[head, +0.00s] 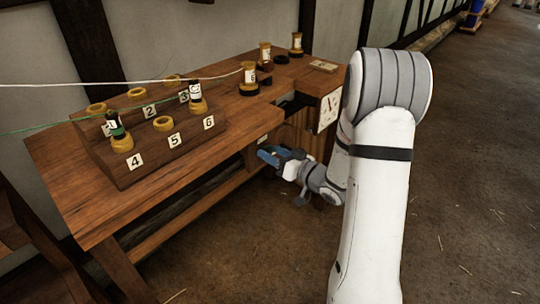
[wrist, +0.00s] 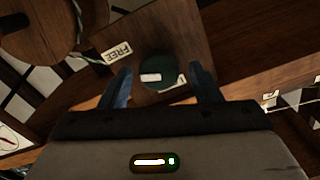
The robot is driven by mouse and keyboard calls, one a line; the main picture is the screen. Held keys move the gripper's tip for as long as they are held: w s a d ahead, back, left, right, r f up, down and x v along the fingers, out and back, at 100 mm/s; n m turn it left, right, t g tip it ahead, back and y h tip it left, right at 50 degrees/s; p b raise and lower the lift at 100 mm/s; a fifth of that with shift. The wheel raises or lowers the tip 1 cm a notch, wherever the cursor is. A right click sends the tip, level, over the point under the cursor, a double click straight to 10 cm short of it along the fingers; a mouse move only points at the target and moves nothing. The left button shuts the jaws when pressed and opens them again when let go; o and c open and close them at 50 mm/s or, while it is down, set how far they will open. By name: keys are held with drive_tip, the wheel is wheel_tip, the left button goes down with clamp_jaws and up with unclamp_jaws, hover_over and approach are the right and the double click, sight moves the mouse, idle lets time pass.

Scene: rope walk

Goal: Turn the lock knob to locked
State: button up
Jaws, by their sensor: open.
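The lock knob (wrist: 165,66) is a dark green round knob with a white mark on it, on a wooden panel in the wrist view. A white "FREE" label (wrist: 117,52) sits to its upper left. Another pale label (wrist: 174,85) shows partly at its lower right, its text unreadable. My gripper (head: 269,157) is open, with blue fingers, beside the bench's front in the head view. In the wrist view its fingers lie on either side of the knob; I cannot tell whether they touch it. The knob is not visible in the head view.
The wooden bench (head: 72,185) carries a rack (head: 155,165) with numbered seats and some bobbins. A white rope and a green rope cross above it. More bobbins and a box-like cabinet with a white plate (head: 329,110) stand at the right end. Floor to the right is clear.

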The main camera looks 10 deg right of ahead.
drive_tip(key=c, duration=0.9)
drive_tip(key=shift+o, duration=0.4)
drive_tip(key=shift+a, duration=0.4)
drive_tip(key=shift+d+f, duration=0.15)
drive_tip(key=shift+d, duration=0.05)
drive_tip(key=shift+c, duration=0.6)
drive_tip(key=shift+s+f+n+b, duration=0.1)
drive_tip(key=shift+n+b, duration=4.6)
drive_tip(key=shift+n, duration=0.75)
drive_tip(key=shift+s+f+n+b, duration=0.1)
drive_tip(key=shift+n+b, duration=4.6)
drive_tip(key=shift+n, duration=0.75)
